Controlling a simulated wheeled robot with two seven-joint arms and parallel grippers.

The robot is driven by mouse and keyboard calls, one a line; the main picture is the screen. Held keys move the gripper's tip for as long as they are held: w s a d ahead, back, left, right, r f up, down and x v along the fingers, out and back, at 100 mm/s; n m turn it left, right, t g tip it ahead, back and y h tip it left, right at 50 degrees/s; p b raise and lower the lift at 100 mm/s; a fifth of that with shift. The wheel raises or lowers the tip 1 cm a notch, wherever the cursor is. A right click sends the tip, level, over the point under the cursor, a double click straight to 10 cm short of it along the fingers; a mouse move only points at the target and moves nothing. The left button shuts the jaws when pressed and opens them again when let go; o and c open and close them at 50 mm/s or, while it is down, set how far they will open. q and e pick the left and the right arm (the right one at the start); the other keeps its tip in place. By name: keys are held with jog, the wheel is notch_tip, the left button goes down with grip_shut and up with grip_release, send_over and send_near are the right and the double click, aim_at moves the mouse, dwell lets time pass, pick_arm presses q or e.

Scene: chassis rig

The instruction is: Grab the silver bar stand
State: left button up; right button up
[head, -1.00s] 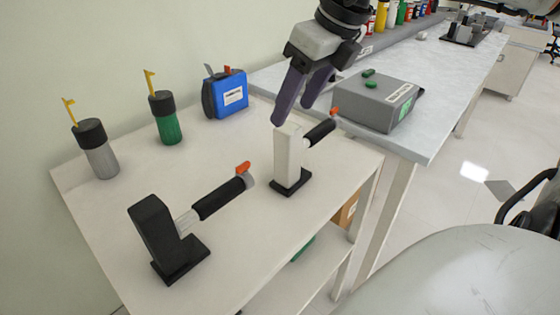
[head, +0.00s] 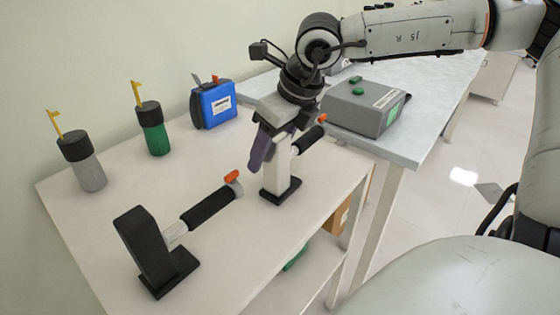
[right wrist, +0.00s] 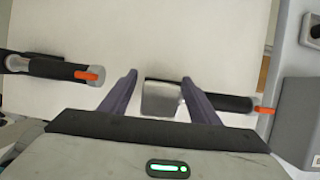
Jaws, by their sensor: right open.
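The silver bar stand (head: 277,178) is a pale silver post, upright on a black base, with a black grip and orange tip sticking out to the upper right. My right gripper (head: 270,150) is open at its upper part. In the right wrist view the silver post's top (right wrist: 161,100) lies between the two spread purple-grey fingers (right wrist: 158,80), with a visible gap on the left finger's side. Contact on the right side cannot be told. In the head view the gripper hides the post's top. My left gripper is not in view.
A black stand (head: 145,250) with a similar black grip is at the front left. A grey canister (head: 90,176), a green canister (head: 157,139) and a blue case (head: 214,104) stand along the back. A grey box (head: 367,108) is on the adjoining bench.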

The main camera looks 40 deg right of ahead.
jog(key=shift+c, duration=0.4)
jog(key=shift+r, duration=0.1)
grip_shut()
